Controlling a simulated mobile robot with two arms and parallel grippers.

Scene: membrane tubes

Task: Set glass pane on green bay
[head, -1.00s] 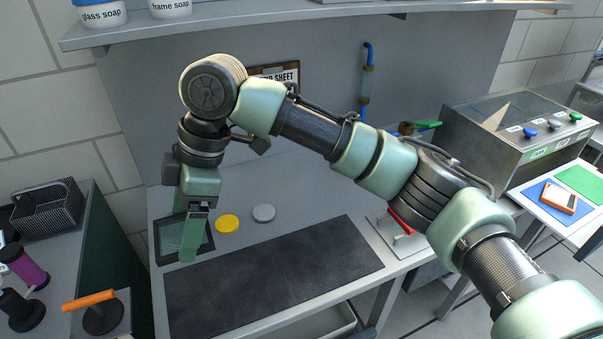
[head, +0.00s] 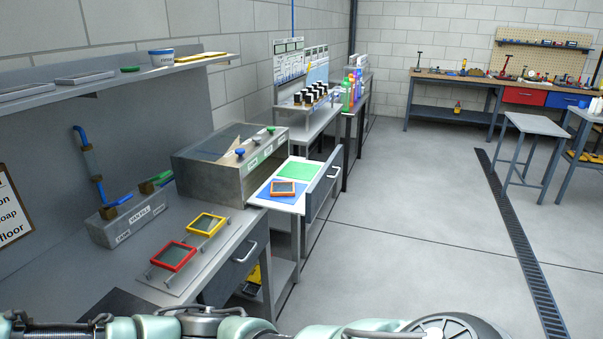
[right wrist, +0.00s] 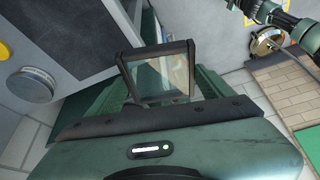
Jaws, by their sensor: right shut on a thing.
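In the right wrist view my right gripper (right wrist: 158,96) is shut on a dark-framed glass pane (right wrist: 162,76), held by its near edge between the green fingers. The pane is clear of any surface. In the head view the green bay (head: 299,170) is a flat, empty green patch on a pulled-out drawer top, beside a blue bay (head: 268,198) that carries an orange-framed pane (head: 283,188). My right arm crosses the bottom of the head view; its gripper and pane are outside that view. My left gripper is not in view.
A steel tank box (head: 225,165) with knobs stands left of the drawer. Red-framed (head: 172,256) and yellow-framed (head: 206,224) panes rest on racks on the bench. Open floor (head: 400,230) lies beyond.

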